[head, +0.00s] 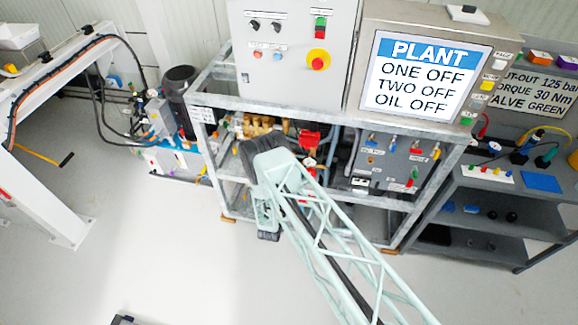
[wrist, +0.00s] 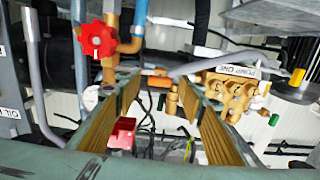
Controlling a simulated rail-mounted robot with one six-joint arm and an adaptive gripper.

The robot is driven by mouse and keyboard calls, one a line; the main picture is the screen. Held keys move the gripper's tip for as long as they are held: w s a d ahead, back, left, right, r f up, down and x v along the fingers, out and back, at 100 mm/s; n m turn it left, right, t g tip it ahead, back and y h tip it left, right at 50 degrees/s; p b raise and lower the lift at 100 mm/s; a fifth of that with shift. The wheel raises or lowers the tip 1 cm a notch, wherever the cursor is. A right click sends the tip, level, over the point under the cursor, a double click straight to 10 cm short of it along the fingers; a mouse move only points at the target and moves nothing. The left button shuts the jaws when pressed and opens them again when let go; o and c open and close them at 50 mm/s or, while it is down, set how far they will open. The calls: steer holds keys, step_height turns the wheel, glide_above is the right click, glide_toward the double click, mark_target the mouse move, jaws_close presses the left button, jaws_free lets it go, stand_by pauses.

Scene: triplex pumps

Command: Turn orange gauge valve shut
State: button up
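My gripper (wrist: 160,88) is open in the wrist view, with its two tan-padded fingers apart and nothing held between them. A small orange piece (wrist: 158,81), which may be the orange gauge valve's handle, shows between and just beyond the fingertips. I cannot tell whether a finger touches it. It lies beside a brass pipe fitting, left of the brass pump block (wrist: 228,92) labelled PUMP ONE. Another orange cylinder (wrist: 297,77) is at the right. In the head view my arm hides the gripper and most of this spot.
A red box (wrist: 122,134) is below. Grey hose crosses near the fingertips. In the head view, a steel frame (head: 290,107) surrounds the pumps, beside a PLANT sign (head: 424,75).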

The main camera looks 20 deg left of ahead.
steer(key=shift+w, duration=0.7)
steer(key=c, duration=0.8)
steer(key=shift+f+m+b, duration=0.1)
steer(key=shift+m+b, duration=0.35)
steer(key=shift+m, duration=0.05)
steer(key=shift+c, duration=0.2)
steer(key=shift+m+b, duration=5.2)
steer(key=shift+m, duration=3.2)
